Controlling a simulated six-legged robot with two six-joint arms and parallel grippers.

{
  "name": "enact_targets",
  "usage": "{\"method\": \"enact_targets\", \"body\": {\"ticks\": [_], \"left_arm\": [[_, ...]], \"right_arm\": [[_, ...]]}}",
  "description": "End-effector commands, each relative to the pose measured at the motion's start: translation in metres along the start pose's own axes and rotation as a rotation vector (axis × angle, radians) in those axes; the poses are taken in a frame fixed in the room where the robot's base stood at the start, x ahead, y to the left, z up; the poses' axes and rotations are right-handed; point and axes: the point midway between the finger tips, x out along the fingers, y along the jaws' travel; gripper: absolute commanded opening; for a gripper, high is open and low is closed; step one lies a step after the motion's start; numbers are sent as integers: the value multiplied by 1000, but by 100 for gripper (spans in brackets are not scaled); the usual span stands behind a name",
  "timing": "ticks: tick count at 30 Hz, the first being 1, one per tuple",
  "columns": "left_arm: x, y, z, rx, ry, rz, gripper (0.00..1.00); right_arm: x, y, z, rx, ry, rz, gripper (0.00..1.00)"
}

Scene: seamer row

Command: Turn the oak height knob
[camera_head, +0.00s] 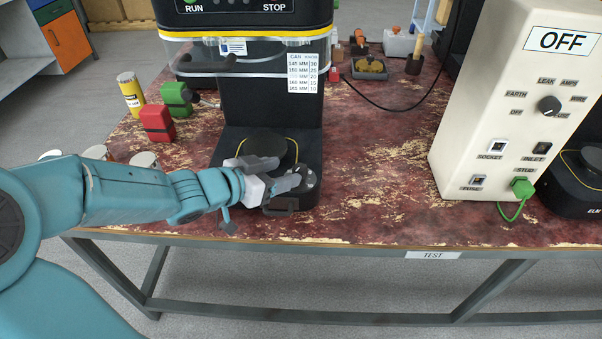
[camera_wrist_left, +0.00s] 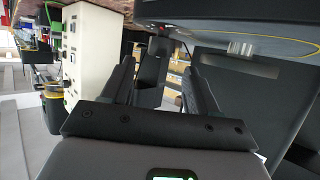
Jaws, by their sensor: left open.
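The seamer in the middle (camera_head: 268,100) is a black machine with a chart of can sizes and knob numbers (camera_head: 303,73) on its column. Its base carries a round black plate with a yellow line. A round grey part (camera_head: 307,179), which looks like the height knob, sits at the base's right front, partly behind my gripper. My left gripper (camera_head: 274,173) is low over the front of the base, fingers apart and pointing right. The upside-down wrist view shows the open fingers (camera_wrist_left: 150,85), a dark block between them, and a black plate on a silver stem (camera_wrist_left: 240,48). I cannot tell any contact.
A cream tester marked OFF (camera_head: 505,100) stands to the right, with a green plug (camera_head: 522,187). Red (camera_head: 157,122) and green (camera_head: 176,98) blocks and a yellow can (camera_head: 131,94) stand left. The worn red tabletop (camera_head: 375,190) is clear between seamer and tester.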

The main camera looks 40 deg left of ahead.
Motion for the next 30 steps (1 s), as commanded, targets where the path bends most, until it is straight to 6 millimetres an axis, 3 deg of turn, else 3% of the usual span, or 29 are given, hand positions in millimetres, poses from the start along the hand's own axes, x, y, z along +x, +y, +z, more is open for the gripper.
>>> {"method": "enact_targets", "body": {"ticks": [3,9,21,22,26,27,30], "left_arm": [[30,2,4,2,0,7,59],[59,1,2,1,0,3,59],[67,1,-1,1,0,1,59],[67,1,-1,1,0,1,56],[67,1,-1,1,0,1,14],[67,1,-1,1,0,1,8],[67,1,-1,1,0,2,8]], "right_arm": [[15,6,0,0,0,0,43],[24,9,0,0,0,0,43],[25,9,-1,0,0,0,43],[25,9,-1,0,0,0,43],[25,9,-1,0,0,0,43],[25,9,-1,0,0,0,43],[24,9,-1,0,0,0,43]]}}
